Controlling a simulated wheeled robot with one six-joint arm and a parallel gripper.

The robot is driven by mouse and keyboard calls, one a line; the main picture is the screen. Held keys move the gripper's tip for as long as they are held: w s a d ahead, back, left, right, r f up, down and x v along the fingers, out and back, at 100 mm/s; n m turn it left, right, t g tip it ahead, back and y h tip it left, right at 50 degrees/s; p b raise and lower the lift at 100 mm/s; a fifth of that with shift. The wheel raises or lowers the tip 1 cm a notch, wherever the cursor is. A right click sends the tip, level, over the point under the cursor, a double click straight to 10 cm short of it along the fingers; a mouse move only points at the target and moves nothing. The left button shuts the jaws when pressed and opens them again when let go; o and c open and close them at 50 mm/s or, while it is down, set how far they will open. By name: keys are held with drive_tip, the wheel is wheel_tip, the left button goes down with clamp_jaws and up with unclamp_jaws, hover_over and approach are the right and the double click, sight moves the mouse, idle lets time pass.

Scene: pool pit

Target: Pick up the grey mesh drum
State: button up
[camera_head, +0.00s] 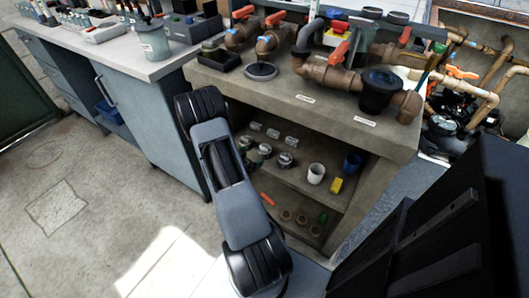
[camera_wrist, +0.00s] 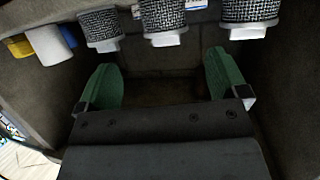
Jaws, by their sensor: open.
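Several similar grey mesh drums stand in a row on the upper shelf inside the grey stone counter; the rightmost drum (camera_head: 286,160) shows best in the head view. In the wrist view three drums run along the top edge: a left one (camera_wrist: 102,30), a middle one (camera_wrist: 162,20) and a right one (camera_wrist: 249,12), all partly cut off. My gripper (camera_wrist: 163,85) has two green fingers, wide apart with nothing between them. The drums lie beyond its fingertips, apart from them. In the head view my arm hides the gripper.
On the same shelf are a white cup (camera_head: 316,173), a yellow block (camera_head: 336,185) and a blue cup (camera_head: 352,164). Small rings (camera_head: 286,215) and other parts lie lower down. The countertop (camera_head: 230,82) above bears pipes and valves. Open floor (camera_head: 110,200) lies left.

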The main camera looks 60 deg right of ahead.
sight(260, 152)
drive_tip(key=x, duration=0.3)
drive_tip(key=b+x, duration=0.1)
drive_tip(key=x, duration=0.2)
drive_tip(key=b+x, duration=0.1)
drive_tip(key=x, duration=0.2)
drive_tip(key=shift+w+d+f, duration=0.15)
drive_tip(key=shift+w+d, duration=0.15)
drive_tip(key=shift+d, duration=0.1)
drive_tip(key=c, duration=1)
